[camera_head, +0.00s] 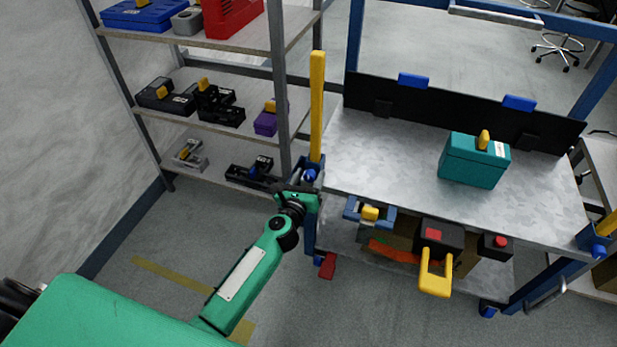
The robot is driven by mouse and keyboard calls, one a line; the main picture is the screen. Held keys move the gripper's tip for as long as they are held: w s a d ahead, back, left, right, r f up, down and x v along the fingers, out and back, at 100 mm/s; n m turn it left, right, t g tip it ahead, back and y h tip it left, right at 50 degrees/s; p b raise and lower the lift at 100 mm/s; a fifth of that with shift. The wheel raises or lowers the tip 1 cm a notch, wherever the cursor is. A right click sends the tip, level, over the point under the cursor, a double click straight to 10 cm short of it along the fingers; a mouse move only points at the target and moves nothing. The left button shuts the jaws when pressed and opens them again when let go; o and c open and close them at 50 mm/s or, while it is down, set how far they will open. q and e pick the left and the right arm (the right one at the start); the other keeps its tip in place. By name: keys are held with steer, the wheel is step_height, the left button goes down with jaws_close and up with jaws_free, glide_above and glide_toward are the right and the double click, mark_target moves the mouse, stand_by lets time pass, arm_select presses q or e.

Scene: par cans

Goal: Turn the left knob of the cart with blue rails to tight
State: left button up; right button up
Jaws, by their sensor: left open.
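The cart with blue rails has a grey top (400,160) and stands at centre right. Its left knob (310,175) is small and blue. It sits on a blue bracket at the cart's front left corner, at the foot of an upright yellow bar (317,105). My left gripper (306,190) is open, right at this knob and just below it in the picture. Its fingers are small and dark here, and I cannot tell whether they touch the knob. A matching right knob (598,250) is on the front right corner. My right gripper is out of view.
A teal case (474,162) stands on the cart top. The lower shelf holds several tools, one with a yellow handle (435,280). A grey shelving unit (190,120) with cases stands close on the left. The floor in front is clear, with yellow tape (170,273).

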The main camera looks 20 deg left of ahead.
arm_select(q)
steer(key=shift+c, duration=0.4)
steer(key=c, duration=0.9)
